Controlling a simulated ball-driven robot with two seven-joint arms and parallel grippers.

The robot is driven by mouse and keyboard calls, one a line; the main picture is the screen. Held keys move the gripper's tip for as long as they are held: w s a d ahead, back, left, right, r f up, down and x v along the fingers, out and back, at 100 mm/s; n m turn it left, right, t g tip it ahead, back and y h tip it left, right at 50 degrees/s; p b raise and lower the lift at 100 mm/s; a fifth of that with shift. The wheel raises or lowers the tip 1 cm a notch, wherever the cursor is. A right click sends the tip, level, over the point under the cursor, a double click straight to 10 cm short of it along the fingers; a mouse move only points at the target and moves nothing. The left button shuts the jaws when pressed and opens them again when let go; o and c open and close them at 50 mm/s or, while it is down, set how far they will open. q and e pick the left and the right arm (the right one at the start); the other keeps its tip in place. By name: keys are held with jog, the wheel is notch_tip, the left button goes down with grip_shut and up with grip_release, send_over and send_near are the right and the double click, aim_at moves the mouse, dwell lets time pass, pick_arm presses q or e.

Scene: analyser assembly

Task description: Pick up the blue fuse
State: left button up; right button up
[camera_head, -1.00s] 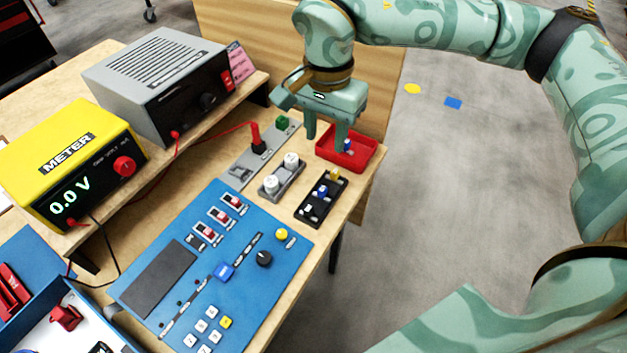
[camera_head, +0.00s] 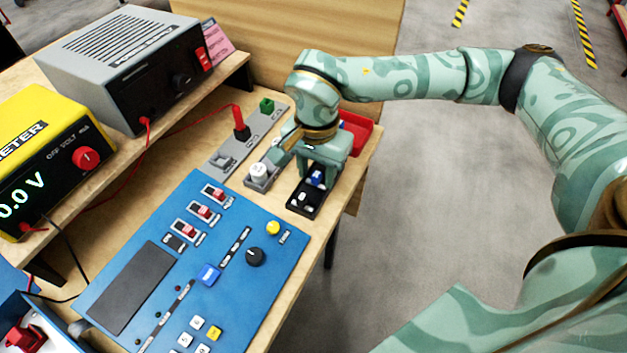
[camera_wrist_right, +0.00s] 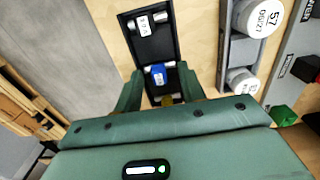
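The blue fuse (camera_head: 316,178) lies across the black fuse tray (camera_head: 301,209). In the right wrist view, the blue fuse (camera_wrist_right: 158,75) with its metal caps lies in the black tray (camera_wrist_right: 150,47), between the two fingers. My right gripper (camera_wrist_right: 160,85) is open, its fingers apart on either side of the tray. In the head view, my right gripper (camera_head: 318,168) is over the far half of the tray and partly covers it. I cannot tell whether the fingers touch the fuse. A yellow fuse (camera_wrist_right: 167,100) shows partly near the palm. My left gripper is not in view.
A white fuse (camera_wrist_right: 152,22) lies at the tray's other end. A grey holder with white cylinders (camera_head: 259,172) stands close beside the tray. The red bin (camera_head: 357,131) is behind my gripper, mostly hidden. The blue panel (camera_head: 190,260) lies in front.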

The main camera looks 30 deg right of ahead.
aim_at(316, 173)
jog(key=shift+r, duration=0.2)
jog(key=shift+c, duration=0.3)
grip_shut()
